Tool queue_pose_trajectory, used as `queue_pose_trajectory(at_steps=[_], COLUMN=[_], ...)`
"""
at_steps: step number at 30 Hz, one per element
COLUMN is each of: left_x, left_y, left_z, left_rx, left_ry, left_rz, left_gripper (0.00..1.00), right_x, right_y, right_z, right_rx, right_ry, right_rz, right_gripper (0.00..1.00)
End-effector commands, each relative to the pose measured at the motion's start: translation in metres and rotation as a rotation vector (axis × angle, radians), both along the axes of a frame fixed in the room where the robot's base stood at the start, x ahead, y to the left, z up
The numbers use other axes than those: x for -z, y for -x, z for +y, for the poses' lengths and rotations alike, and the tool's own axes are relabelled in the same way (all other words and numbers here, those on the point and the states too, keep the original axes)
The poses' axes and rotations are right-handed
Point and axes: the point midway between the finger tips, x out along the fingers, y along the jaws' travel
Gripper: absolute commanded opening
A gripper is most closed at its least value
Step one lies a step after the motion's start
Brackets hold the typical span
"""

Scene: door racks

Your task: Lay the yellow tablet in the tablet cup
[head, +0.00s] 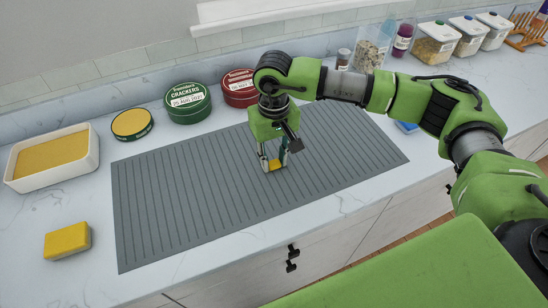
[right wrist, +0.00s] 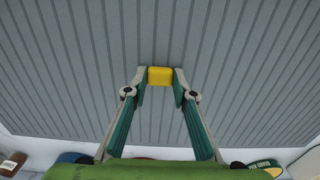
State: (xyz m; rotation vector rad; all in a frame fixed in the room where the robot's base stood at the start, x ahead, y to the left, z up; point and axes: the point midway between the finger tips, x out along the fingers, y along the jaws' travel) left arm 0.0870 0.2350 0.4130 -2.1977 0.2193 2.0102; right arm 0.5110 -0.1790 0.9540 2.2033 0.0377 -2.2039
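The small yellow tablet (head: 275,165) is between the fingertips of my right gripper (head: 274,168), over the grey ribbed mat (head: 190,200). In the right wrist view the tablet (right wrist: 160,76) fills the gap between the two fingertips, which touch it on both sides. I cannot tell whether it touches the mat or hangs just above it. I cannot pick out a tablet cup with certainty in either view. My left gripper is not in view.
At left stand a white tub (head: 95,160) with yellow inside, a yellow sponge-like block (head: 67,241) and a round yellow-topped tin (head: 132,124). A green crackers tin (head: 188,103) and a red tin (head: 239,88) stand behind the mat. The mat's left part is clear.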

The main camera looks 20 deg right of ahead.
Motion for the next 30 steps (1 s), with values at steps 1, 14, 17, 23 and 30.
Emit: queue_pose_trajectory(at_steps=[1,14,17,23,30], left_x=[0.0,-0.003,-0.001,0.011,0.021], left_y=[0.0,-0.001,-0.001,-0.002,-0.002], left_z=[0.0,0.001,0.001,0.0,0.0], left_rx=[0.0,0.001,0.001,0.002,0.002], left_ry=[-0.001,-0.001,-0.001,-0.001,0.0], left_rz=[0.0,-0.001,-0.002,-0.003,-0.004], left_gripper=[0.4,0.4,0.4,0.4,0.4], right_x=[0.0,-0.003,-0.01,-0.05,-0.099], right_y=[0.0,0.0,-0.001,-0.002,-0.001], right_z=[0.0,0.0,0.0,0.0,0.0], right_rx=[0.0,0.001,0.001,0.001,0.0], right_ry=[0.0,0.0,-0.001,-0.001,0.0], right_rz=[0.0,0.0,-0.003,-0.006,-0.003], right_gripper=[0.35,0.41,0.41,0.41,0.41])
